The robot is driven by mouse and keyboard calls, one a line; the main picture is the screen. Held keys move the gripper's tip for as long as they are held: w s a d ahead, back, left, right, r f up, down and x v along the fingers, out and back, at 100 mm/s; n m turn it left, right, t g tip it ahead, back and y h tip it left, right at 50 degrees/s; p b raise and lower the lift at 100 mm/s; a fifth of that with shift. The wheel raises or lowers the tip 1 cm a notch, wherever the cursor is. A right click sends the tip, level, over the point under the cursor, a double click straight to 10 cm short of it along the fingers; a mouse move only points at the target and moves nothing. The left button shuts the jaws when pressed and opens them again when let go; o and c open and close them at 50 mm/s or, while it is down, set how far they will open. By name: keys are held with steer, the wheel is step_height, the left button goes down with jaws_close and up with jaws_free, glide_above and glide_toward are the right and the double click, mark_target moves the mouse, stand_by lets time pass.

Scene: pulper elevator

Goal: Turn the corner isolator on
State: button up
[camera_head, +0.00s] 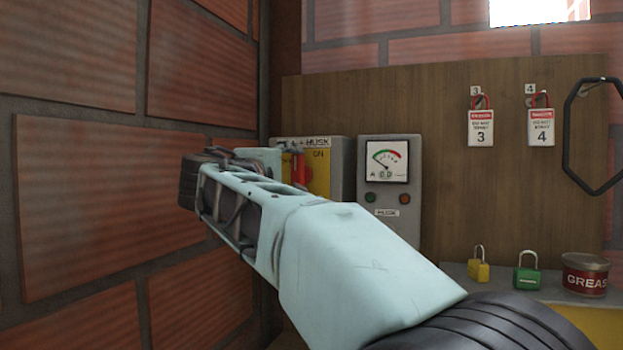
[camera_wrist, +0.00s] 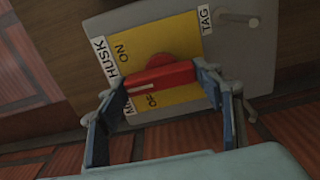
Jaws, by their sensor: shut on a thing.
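The corner isolator is a grey box with a yellow plate (camera_wrist: 180,42), marked HUSK, ON and a partly covered OFF. A red handle (camera_wrist: 160,78) crosses the plate from a red round hub, with a white line at its left end in the wrist view. My gripper (camera_wrist: 166,90) is shut on this handle, one blue finger at each end. In the head view the isolator's yellow plate (camera_head: 319,178) shows beside the brick corner, and the red handle (camera_head: 300,170) stands roughly upright. My arm hides the box's lower left part and most of my gripper (camera_head: 285,160).
A grey ammeter box (camera_head: 389,225) stands just right of the isolator. Red padlocks with tags 3 (camera_head: 481,128) and 4 (camera_head: 541,127) hang further right. A yellow padlock (camera_head: 478,268), green padlock (camera_head: 527,275) and grease tin (camera_head: 585,275) sit on a ledge. A brick wall (camera_head: 80,200) is close left.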

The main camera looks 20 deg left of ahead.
stand_by(0.3)
steer(key=o, duration=1.2)
steer(key=shift+c, duration=0.2)
steer(key=s, duration=1.2)
steer(key=shift+a, duration=0.45)
